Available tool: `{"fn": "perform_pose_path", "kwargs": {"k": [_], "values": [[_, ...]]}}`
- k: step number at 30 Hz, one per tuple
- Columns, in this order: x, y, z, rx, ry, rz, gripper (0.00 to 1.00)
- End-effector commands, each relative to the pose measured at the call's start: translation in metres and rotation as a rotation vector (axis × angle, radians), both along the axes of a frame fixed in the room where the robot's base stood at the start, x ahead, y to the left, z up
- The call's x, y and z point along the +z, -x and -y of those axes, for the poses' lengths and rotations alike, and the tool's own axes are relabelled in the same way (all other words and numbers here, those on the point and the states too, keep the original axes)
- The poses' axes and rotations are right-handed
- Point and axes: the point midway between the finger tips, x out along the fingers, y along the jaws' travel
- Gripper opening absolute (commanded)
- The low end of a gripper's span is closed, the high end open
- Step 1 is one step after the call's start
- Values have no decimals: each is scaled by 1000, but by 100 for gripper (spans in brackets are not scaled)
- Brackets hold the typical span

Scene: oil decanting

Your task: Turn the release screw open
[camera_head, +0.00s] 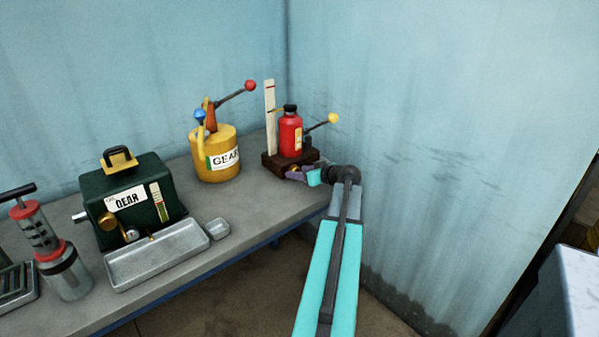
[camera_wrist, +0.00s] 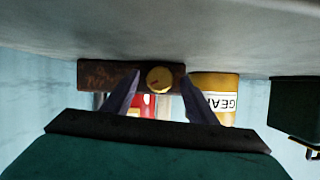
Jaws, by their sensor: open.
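The red bottle-shaped unit (camera_head: 291,134) with a black cap stands on a dark brown base block (camera_head: 270,162) at the bench's far end. The release screw (camera_wrist: 159,80) shows in the wrist view as a round yellow knob with a dark reddish slot mark, on the face of the base block (camera_wrist: 105,75). My gripper (camera_wrist: 160,88) is open, its two purple fingers on either side of the knob in the picture. I cannot tell whether they touch it. In the head view my gripper (camera_head: 303,174) is at the block's front right and the knob cannot be made out.
A lever with a yellow ball (camera_head: 333,118) juts right of the red unit. A white marked strip (camera_head: 270,118) stands behind it. The yellow GEAR can (camera_head: 215,155) is close on the left. Further left are a green box (camera_head: 130,205) and metal tray (camera_head: 155,255).

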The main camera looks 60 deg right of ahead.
Motion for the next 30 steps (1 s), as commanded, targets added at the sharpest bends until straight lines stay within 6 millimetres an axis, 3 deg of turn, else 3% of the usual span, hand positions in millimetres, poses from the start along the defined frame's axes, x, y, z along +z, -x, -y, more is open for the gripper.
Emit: {"fn": "perform_pose_path", "kwargs": {"k": [11,19,30], "values": [[-2,-4,1,0,0,0,52],[-2,-3,1,0,0,0,11],[-5,-4,3,0,-100,35,11]]}}
